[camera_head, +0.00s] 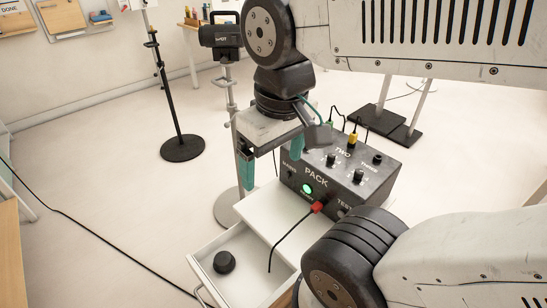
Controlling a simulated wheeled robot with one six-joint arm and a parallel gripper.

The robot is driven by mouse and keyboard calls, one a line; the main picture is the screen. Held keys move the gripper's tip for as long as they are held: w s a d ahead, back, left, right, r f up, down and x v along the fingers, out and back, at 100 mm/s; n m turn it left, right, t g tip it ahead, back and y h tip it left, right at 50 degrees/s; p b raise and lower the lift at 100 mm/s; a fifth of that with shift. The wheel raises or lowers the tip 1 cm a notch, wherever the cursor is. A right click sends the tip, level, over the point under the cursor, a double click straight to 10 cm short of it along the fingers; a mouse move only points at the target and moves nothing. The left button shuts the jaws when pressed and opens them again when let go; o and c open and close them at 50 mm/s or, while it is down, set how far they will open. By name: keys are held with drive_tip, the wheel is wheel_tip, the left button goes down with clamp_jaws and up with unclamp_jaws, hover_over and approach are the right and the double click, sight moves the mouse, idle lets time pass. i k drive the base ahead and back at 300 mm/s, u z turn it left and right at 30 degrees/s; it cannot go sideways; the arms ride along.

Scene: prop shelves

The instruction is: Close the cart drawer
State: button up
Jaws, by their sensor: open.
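The cart drawer (200,265) is pulled out toward the lower left of the white cart (274,209). A round black knob-like object (224,262) lies inside it. A thin handle (201,293) shows at the drawer's front, cut off near the bottom edge of the picture. My gripper (262,165) hangs above the cart top, behind the drawer and apart from it. Its two teal-padded fingers are spread and hold nothing. My arm hides the lower right part of the cart and drawer.
A dark PACK box (330,185) with knobs and a lit green button stands on the cart. A tripod device (220,36) and a stand with a round base (182,148) stand behind. Floor at left is mostly clear.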

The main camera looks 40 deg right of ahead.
sight(251, 283)
drive_tip(key=k, duration=0.5)
drive_tip(key=u, duration=1.45)
drive_tip(key=i, duration=0.5)
drive_tip(key=z, duration=1.45)
